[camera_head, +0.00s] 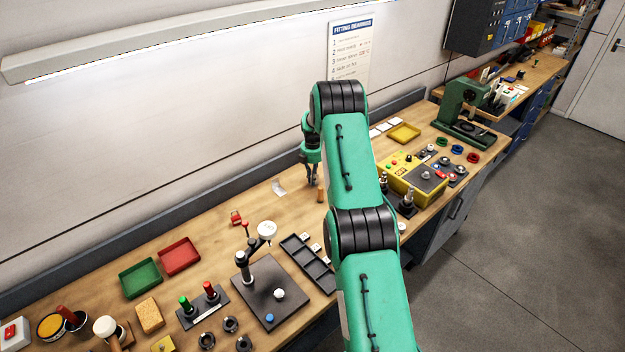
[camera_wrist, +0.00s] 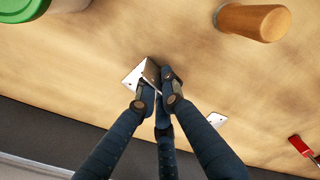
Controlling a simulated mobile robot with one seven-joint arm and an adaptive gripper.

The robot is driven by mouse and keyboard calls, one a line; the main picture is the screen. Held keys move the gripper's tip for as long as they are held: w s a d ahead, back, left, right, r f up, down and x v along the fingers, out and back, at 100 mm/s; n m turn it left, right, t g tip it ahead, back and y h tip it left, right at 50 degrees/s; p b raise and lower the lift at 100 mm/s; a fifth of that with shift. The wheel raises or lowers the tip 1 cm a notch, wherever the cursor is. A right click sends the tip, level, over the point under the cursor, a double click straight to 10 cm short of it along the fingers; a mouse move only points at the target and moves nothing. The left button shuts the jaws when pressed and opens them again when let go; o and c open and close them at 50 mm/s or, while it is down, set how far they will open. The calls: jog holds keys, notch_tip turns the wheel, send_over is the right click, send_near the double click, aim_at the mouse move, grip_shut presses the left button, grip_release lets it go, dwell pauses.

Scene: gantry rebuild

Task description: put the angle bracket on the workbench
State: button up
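The angle bracket (camera_wrist: 133,77) is a small bright metal L-shaped piece at the fingertips in the wrist view. My gripper (camera_wrist: 158,88) has its dark fingers drawn close together with one plate of the bracket between the tips. Part of the bracket is hidden behind the fingers. In the head view my gripper (camera_head: 313,183) is low over the back of the workbench (camera_head: 215,207), and the bracket cannot be made out there. I cannot tell whether the bracket touches the bench top.
A pale metal piece (camera_head: 279,188) lies left of my gripper. A wooden handle (camera_head: 320,195) stands close by on the right. A red clamp-like item (camera_head: 237,217), red tray (camera_head: 179,256), black compartment tray (camera_head: 308,264) and yellow box (camera_head: 412,176) are farther away. Bare wood lies left of the gripper.

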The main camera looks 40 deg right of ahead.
jog(key=shift+o, duration=1.4)
notch_tip(320, 180, up, 12)
jog(key=shift+r, duration=0.15)
